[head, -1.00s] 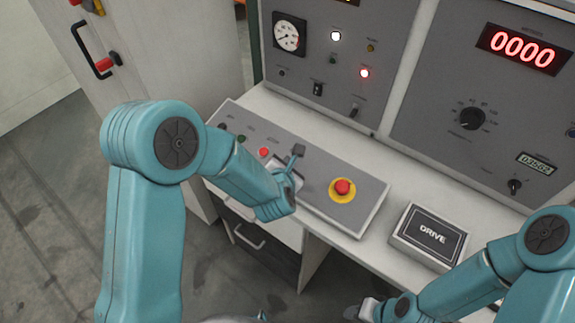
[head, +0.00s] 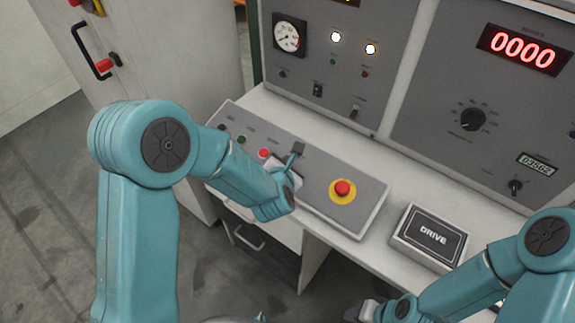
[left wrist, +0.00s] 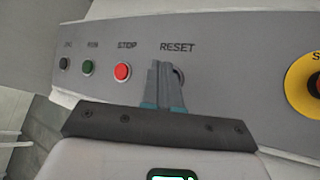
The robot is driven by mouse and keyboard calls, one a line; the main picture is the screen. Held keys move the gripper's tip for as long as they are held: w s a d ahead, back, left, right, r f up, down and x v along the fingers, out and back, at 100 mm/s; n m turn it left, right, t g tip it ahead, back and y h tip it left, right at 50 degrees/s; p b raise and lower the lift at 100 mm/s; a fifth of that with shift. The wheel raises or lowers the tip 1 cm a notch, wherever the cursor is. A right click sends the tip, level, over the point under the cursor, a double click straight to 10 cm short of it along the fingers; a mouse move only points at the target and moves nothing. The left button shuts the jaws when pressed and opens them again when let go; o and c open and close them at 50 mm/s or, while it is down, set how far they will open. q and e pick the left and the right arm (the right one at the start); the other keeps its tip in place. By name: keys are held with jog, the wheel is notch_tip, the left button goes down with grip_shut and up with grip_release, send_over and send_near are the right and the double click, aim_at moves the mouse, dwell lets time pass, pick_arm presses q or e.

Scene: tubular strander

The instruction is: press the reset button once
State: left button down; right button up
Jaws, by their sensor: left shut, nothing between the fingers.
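The reset button (left wrist: 180,76) is a dark round button below the RESET label in the left wrist view. It is partly hidden behind my left gripper's fingers. My left gripper (left wrist: 161,68) is shut and empty, with its tips at the button's left side. Whether they touch it I cannot tell. In the head view the left gripper (head: 297,150) reaches over the sloped button panel (head: 318,180) and its tips hide the button. My right gripper (head: 364,311) shows only in part at the bottom, its jaws unclear.
The red stop button (head: 264,154) is left of the left gripper's tips, with green and black buttons beyond. A red emergency button on a yellow ring (head: 343,189) is to the right. A DRIVE box (head: 430,236) stands on the desk.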

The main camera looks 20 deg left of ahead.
pick_arm(q)
jog(key=r, duration=0.1)
jog(key=s+r+p, duration=0.1)
jog(key=r, duration=0.1)
jog(key=r+p, duration=0.1)
jog(key=r, duration=0.1)
jog(key=shift+s+a, duration=0.15)
jog(key=shift+a, duration=0.1)
dwell(1.1)
